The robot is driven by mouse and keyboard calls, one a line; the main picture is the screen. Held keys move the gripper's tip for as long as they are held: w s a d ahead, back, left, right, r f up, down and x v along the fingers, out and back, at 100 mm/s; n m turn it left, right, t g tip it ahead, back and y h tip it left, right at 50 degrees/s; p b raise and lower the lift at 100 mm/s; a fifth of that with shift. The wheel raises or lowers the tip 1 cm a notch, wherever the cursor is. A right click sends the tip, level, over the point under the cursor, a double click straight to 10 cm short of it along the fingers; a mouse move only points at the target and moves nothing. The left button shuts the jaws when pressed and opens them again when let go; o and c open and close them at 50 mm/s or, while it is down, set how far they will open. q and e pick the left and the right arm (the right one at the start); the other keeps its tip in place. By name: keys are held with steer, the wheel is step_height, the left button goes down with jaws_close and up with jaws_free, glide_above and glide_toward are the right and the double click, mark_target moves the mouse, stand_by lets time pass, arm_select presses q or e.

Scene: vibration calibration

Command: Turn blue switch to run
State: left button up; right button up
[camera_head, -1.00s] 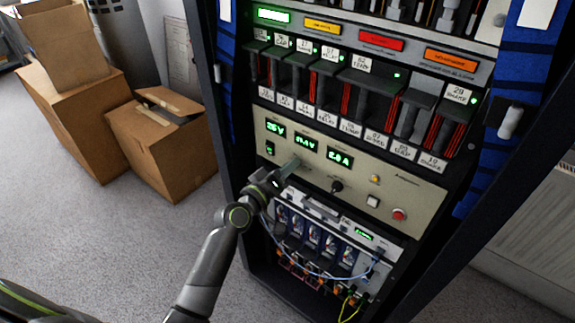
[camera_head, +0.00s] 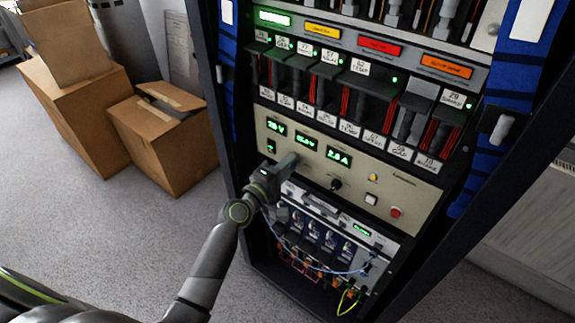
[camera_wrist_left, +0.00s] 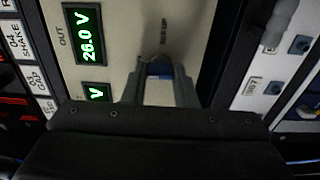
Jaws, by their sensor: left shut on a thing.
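My left gripper (camera_head: 290,161) is at the cream instrument panel (camera_head: 420,212) of the rack, just below the green readouts. In the left wrist view its two grey fingers (camera_wrist_left: 158,70) point at the panel and are shut around the blue switch (camera_wrist_left: 160,71). Only a small blue part shows between them; the rest is hidden. A label stands on the panel beyond the fingertips, too blurred to read surely, so I cannot tell the switch's position. In the head view the switch is hidden by my gripper. My right gripper is in neither view.
A green voltage readout (camera_wrist_left: 84,32) shows 26.0 V beside the fingers. A black knob (camera_head: 336,184), a yellow lamp (camera_head: 373,177) and a red button (camera_head: 396,212) sit further right on the panel. Cables hang below. Cardboard boxes (camera_head: 160,145) stand on the floor at left.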

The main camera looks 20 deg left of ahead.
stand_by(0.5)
arm_select(q)
steer(key=o, duration=1)
steer(key=shift+s, duration=0.1)
steer(key=b+v, duration=0.2)
steer(key=v, duration=1.5)
steer(key=shift+s+a, duration=0.1)
steer(key=shift+f, duration=0.1)
